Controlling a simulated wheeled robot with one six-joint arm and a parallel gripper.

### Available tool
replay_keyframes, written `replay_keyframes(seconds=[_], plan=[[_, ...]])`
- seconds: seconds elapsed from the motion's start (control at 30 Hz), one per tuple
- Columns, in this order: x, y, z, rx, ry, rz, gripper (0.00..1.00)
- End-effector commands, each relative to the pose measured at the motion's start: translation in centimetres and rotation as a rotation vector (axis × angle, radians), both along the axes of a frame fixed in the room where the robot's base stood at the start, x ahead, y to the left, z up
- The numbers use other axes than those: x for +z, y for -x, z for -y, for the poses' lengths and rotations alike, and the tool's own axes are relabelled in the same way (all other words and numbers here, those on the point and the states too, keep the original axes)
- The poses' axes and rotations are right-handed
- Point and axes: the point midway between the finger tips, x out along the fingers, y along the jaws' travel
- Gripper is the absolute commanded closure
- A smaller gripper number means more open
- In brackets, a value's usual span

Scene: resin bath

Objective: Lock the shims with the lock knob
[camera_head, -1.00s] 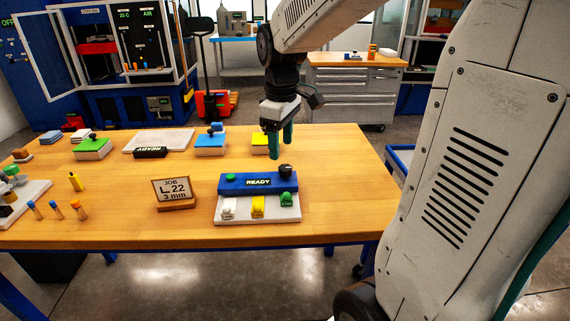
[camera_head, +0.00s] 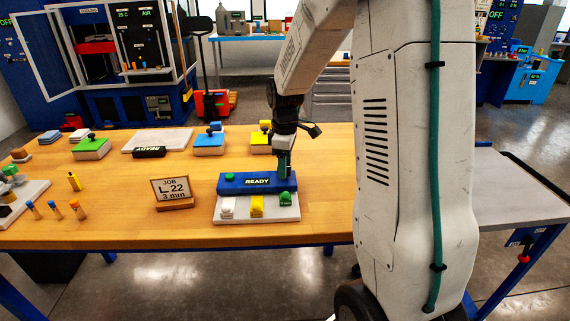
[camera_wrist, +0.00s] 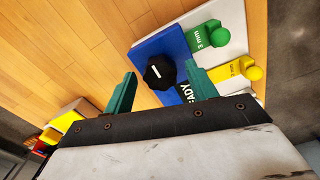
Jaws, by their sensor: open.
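The lock knob is black and lobed (camera_wrist: 160,72). It sits on the right end of the blue block marked READY (camera_head: 243,187). My gripper (camera_head: 284,176) is over that end of the block and mostly hides the knob in the head view. In the wrist view my gripper (camera_wrist: 161,90) is open, with one green finger on each side of the knob and a gap to it. A white shim (camera_head: 227,208), a yellow shim (camera_head: 257,207) and a green 3 mm shim (camera_head: 287,200) lie in a row along the block's front edge on a white base plate (camera_head: 240,218).
A JOB L 22 3 mm sign (camera_head: 172,192) stands left of the block. Behind it are a blue pad (camera_head: 209,146), a green pad (camera_head: 90,149) and a black READY piece (camera_head: 149,152). A grey side table (camera_head: 510,190) is at the right. Wood between is clear.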

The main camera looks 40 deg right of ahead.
Motion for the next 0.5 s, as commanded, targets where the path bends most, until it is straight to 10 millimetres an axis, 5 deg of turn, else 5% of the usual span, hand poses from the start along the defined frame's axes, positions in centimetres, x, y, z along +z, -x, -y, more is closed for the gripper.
replay_keyframes(seconds=[0.27, 0.43, 0.5], plan=[[-0.29, 0.0, -0.01, 0.0, 0.0, 0.0, 0.43], [-0.27, 0.01, -0.01, 0.0, 0.0, 0.0, 0.85], [-0.27, 0.01, -0.02, 0.0, 0.0, 0.0, 0.88]])
